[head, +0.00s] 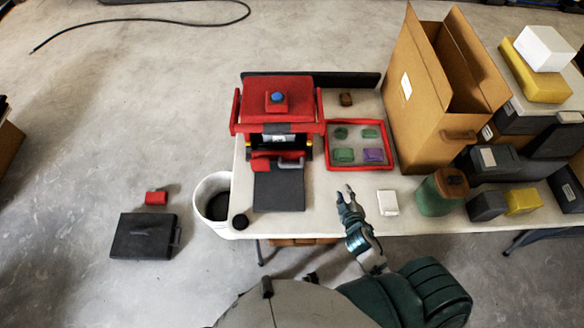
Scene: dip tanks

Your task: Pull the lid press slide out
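The red lid press (277,107) stands on the left part of the table, with a blue button on its top. A grey handle (291,164) shows at its front opening, beside a small red block (260,164). A dark flat plate (279,193) lies in front of the press. How far the slide is out is hard to tell, as the press body covers its inside. My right gripper (346,190) is at the table's front edge, right of the dark plate and apart from the handle. Its fingers look parted and empty. My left gripper is not in view.
A red-rimmed tray (357,166) with green and purple pieces sits right of the press. A white block (388,203), a green jar (438,195) and a tall open cardboard box (420,120) stand further right. A white bin (212,205) stands at the table's left end.

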